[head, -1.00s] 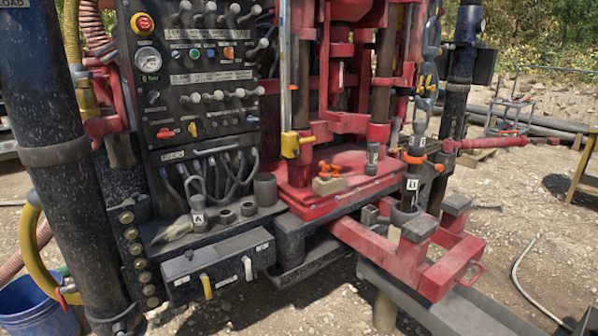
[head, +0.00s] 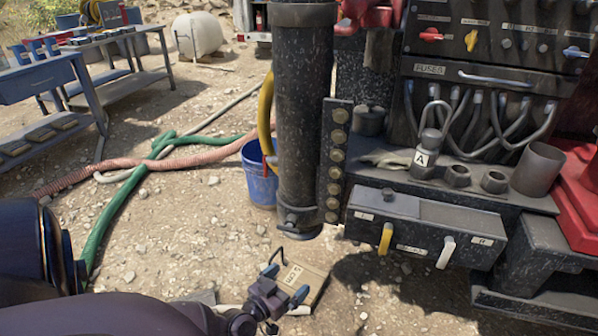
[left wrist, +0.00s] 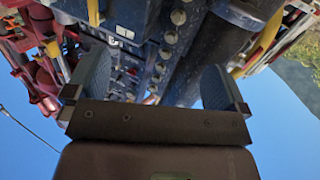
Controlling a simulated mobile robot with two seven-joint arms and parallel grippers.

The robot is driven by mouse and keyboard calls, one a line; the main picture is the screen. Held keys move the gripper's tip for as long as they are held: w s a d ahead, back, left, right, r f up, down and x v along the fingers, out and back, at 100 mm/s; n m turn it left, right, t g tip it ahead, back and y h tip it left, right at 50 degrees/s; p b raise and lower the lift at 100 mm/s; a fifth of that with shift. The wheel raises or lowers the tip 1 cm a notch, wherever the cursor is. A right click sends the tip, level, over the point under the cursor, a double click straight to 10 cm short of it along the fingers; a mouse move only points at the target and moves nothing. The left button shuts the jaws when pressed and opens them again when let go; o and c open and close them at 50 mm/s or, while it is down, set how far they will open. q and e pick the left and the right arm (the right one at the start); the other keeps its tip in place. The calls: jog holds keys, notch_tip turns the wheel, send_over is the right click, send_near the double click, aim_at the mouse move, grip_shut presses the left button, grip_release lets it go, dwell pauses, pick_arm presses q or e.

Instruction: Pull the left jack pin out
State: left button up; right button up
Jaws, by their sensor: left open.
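The left jack (head: 304,120) is a thick dark speckled cylinder standing upright in the middle of the head view. A small metal fitting (head: 290,224) sits at its lower end; I cannot tell for sure whether this is the jack pin. My left gripper (head: 285,282) is low in the head view, below the jack's foot and apart from it. Its two blue-grey fingers are open with nothing between them. In the left wrist view, the fingers (left wrist: 155,62) stand wide apart, with the rig's panel beyond, seen at a steep tilt. My right gripper is not in view.
A labelled flat board (head: 312,284) lies on the gravel behind my gripper. A blue bucket (head: 261,170) stands left of the jack. Green (head: 120,205) and pink hoses cross the ground. The drawer box (head: 425,228) juts out at right. Open gravel lies left of the jack.

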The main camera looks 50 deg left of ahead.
aim_at(287, 231)
pick_arm(q)
jog(key=w+a+f+n+g+y+b, duration=0.1)
jog(key=w+a+f+n+y+b, duration=0.15)
jog(key=a, duration=0.35)
jog(key=w+a+f+n+y+b, duration=0.1)
jog(key=w+a+f+y, duration=0.1)
jog(key=a+y, duration=0.25)
jog(key=shift+s+a+f+b+x, duration=0.15)
jog(key=shift+b+x, duration=0.35)
jog(key=shift+x, duration=1.35)
jog(key=shift+a+f+b+x, duration=0.15)
jog(key=shift+b+x, duration=0.3)
jog(key=shift+x, duration=1.4)
jog(key=shift+s+a+b+x, duration=0.1)
jog(key=shift+b+x, duration=0.4)
jog(key=shift+x, duration=1.35)
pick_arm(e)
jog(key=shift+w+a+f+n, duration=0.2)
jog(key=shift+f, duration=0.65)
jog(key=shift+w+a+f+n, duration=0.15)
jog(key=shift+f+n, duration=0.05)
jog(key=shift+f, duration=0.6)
